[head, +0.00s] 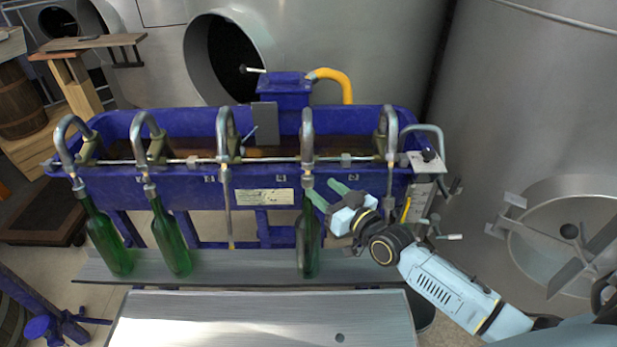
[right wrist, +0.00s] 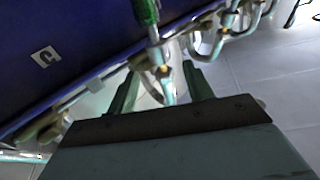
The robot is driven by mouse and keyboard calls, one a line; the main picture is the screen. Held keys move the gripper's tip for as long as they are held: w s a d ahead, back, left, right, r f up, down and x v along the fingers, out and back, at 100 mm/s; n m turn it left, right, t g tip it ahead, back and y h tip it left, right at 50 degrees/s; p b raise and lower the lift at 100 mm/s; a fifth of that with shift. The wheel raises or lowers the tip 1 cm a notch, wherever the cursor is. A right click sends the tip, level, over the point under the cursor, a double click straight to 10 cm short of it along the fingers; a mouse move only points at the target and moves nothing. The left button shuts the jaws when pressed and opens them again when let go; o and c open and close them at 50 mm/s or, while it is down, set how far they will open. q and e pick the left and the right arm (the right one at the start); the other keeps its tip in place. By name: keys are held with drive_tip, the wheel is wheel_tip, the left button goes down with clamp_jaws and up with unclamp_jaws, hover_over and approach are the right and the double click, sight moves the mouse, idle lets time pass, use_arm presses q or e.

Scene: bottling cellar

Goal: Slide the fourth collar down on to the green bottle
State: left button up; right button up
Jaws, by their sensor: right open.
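The fourth spout (head: 307,130) of the blue filler curves down, with a small grey collar (head: 307,183) near its lower end. A dark green bottle (head: 308,245) stands upright below it on the metal rail. My right gripper (head: 322,193) is open at the collar and bottle neck, its green fingers partly covering the neck. In the right wrist view the collar (right wrist: 161,70) shows between the spread fingers (right wrist: 162,88), with green bottle glass (right wrist: 147,12) above it. I cannot tell whether the collar touches the bottle mouth. My left gripper is not in view.
Two more green bottles lean under the first (head: 108,240) and second (head: 170,240) spouts. The third (head: 224,125) and fifth (head: 391,130) spouts have no bottle. The blue trough (head: 190,190) stands behind, and a metal table (head: 250,320) is clear in front.

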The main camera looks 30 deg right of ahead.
sight(312, 181)
drive_tip(key=x, duration=0.6)
drive_tip(key=shift+w+a, duration=0.1)
drive_tip(key=shift+w, duration=0.2)
drive_tip(key=shift+c, duration=0.3)
drive_tip(key=c, duration=0.6)
